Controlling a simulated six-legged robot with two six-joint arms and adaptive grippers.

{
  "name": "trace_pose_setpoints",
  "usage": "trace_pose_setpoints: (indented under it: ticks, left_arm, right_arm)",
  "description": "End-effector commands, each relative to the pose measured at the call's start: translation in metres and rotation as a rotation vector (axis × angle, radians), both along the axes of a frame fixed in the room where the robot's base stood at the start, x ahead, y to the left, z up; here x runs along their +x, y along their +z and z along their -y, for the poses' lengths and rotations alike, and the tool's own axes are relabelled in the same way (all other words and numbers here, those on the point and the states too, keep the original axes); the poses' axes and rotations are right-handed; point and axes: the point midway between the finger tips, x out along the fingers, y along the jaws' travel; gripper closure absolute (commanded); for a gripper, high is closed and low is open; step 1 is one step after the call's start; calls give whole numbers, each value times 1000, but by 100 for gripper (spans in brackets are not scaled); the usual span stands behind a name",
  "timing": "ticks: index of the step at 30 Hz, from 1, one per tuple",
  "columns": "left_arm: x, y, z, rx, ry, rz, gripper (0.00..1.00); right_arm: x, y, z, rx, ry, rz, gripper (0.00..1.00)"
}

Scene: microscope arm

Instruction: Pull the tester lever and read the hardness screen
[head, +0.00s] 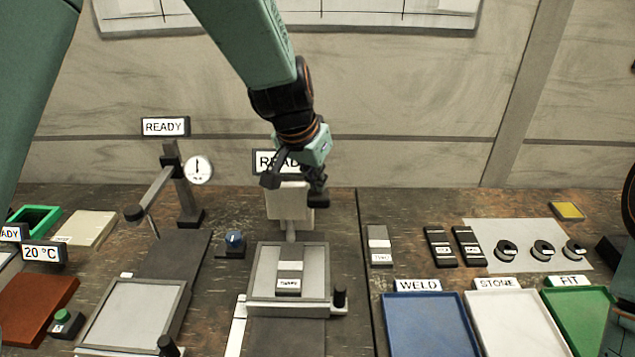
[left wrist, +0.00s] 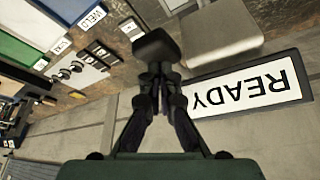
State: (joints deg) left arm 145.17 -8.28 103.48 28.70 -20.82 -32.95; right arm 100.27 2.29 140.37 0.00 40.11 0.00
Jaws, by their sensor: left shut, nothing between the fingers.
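My left gripper (head: 317,194) is shut and empty, at the white head (head: 290,203) of the middle station and in front of its READY screen (head: 270,162). Below the head, a small labelled block (head: 289,280) lies on a grey stage (head: 262,262). The left station has another READY screen (head: 165,127), a dial (head: 197,170) and a slanted arm with a black knob (head: 135,213). My right gripper is not in view.
Blue (head: 428,330), white (head: 512,330) and green (head: 590,325) trays are at the right. Black labelled blocks (head: 440,247) and round pieces (head: 507,251) lie behind them. A wall closes the back.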

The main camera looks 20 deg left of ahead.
Motion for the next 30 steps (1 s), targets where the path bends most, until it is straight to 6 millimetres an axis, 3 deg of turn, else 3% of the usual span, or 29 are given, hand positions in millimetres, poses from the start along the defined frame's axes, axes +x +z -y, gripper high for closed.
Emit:
trace_pose_setpoints:
  ticks: [30]
  left_arm:
    - [-1,-47,0,0,1,-2,100]
  right_arm:
    - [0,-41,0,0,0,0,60]
